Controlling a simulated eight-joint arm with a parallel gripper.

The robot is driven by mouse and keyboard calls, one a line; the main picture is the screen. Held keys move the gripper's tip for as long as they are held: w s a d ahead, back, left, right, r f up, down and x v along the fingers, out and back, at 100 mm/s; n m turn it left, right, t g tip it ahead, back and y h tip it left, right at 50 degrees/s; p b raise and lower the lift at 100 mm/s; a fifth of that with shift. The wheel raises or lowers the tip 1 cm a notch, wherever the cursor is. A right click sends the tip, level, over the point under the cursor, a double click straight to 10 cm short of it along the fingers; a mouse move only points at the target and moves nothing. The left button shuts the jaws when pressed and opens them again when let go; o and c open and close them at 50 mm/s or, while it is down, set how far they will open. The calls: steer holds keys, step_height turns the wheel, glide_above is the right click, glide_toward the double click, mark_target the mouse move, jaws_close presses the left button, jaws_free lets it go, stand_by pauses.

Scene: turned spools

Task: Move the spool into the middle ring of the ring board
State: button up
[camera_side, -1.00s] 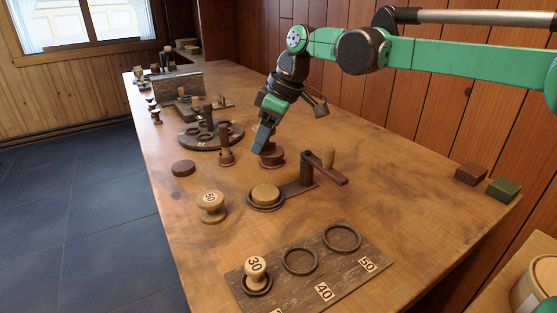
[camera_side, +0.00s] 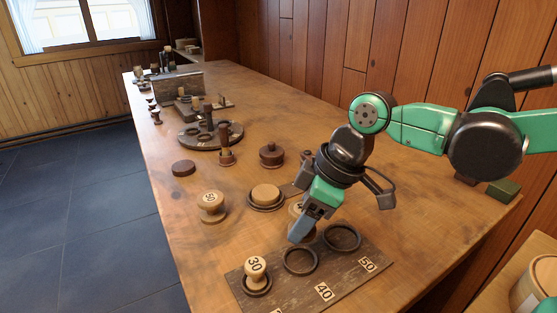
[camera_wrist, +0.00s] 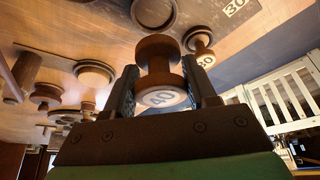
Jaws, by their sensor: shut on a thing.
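My gripper (camera_side: 303,228) is shut on the spool, just behind the ring board (camera_side: 350,280) in the side view. The spool (camera_wrist: 160,60) shows between the two fingers in the wrist view, its pale end marked 40. In the side view only a pale bit of it (camera_side: 296,208) shows behind the fingers. The middle ring (camera_side: 300,272), near the 40 label, is empty. The far right ring (camera_side: 342,249) by the 50 label is empty too. A pale spool marked 30 (camera_side: 255,268) stands in the left ring. Height above the board is hard to tell.
A pale numbered spool (camera_side: 211,205) stands on the table left of a round dish with a pale disc (camera_side: 265,196). A dark lidded piece (camera_side: 271,155), a dark puck (camera_side: 183,168) and a round rack (camera_side: 210,135) stand farther back.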

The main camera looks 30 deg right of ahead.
mark_target(291, 260)
steer(key=shift+f, duration=2.4)
steer(key=shift+f, duration=0.65)
stand_by(0.6)
steer(key=o, duration=1.3)
steer(key=shift+r, duration=4.25)
